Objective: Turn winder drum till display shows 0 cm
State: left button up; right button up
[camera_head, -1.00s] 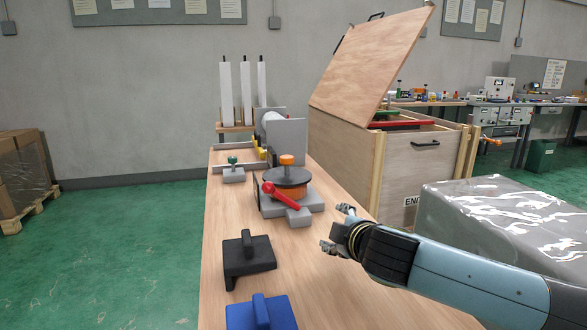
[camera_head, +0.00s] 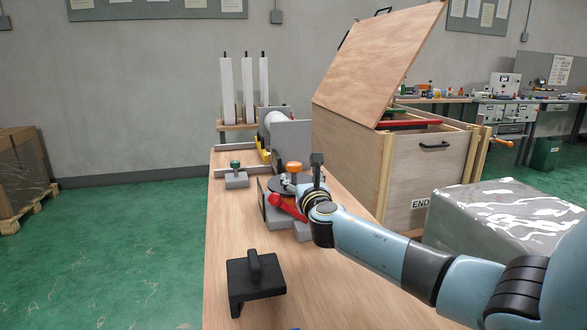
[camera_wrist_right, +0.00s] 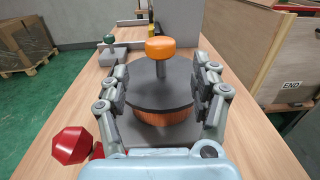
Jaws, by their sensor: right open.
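The winder drum (camera_wrist_right: 150,92) is a dark disc over a copper-coloured winding (camera_wrist_right: 168,117), with an orange knob (camera_wrist_right: 172,49) on a post. In the head view the orange knob (camera_head: 294,167) shows beside my right gripper (camera_head: 298,185), which partly hides the drum. The right wrist view shows the right gripper (camera_wrist_right: 166,73) open, one finger on each side of the disc. Whether the fingers touch it I cannot tell. A red lever (camera_head: 287,206) slants at the front of the winder; its red end (camera_wrist_right: 72,145) is left of the fingers. No display reading is visible. My left gripper is not in view.
A black handled block (camera_head: 256,277) lies on the bench (camera_head: 230,225) in front. A green-knobbed block (camera_head: 236,178) is behind left. A wooden crate (camera_head: 408,170) with raised lid and a grey wrapped block (camera_head: 490,215) stand at the right.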

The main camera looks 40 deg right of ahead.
aim_at(295, 171)
jog(key=b+x, duration=0.2)
jog(key=x, duration=0.4)
jog(key=shift+w+d+f, duration=0.15)
jog(key=shift+w, duration=0.15)
jog(key=shift+w+d, duration=0.4)
jog(key=shift+w, duration=0.2)
jog(key=c, duration=1.3)
grip_shut()
